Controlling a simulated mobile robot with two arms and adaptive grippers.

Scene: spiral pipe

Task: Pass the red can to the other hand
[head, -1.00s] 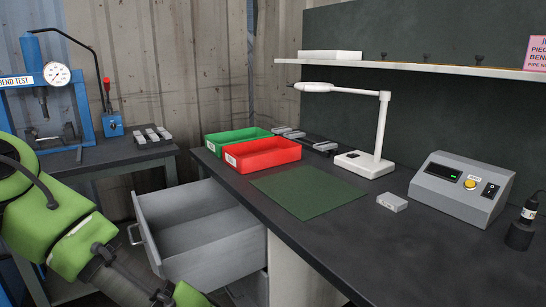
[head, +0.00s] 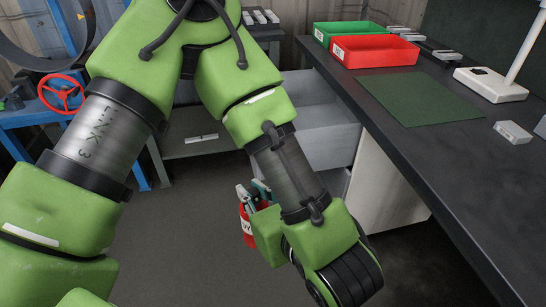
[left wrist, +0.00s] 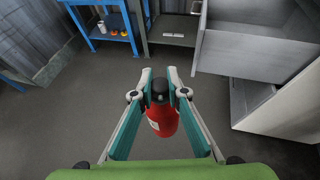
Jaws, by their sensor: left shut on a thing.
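The red can (head: 247,226) has white lettering and shows low in the middle of the head view, partly hidden by my left arm and gripper. It hangs above the floor, clear of the bench. My left gripper (head: 254,194) is shut on its top end. In the left wrist view the red can (left wrist: 163,121) has a dark top, and the teal fingers of my left gripper (left wrist: 160,88) close on it from both sides. My right gripper is in neither view.
An open grey drawer (head: 325,138) juts out beside the workbench (head: 395,150). The bench bears a red tray (head: 375,50), a green tray (head: 322,33), a green mat (head: 420,98) and a lamp (head: 490,85). A blue stand with a red handwheel (head: 61,92) is at left. Open floor lies below.

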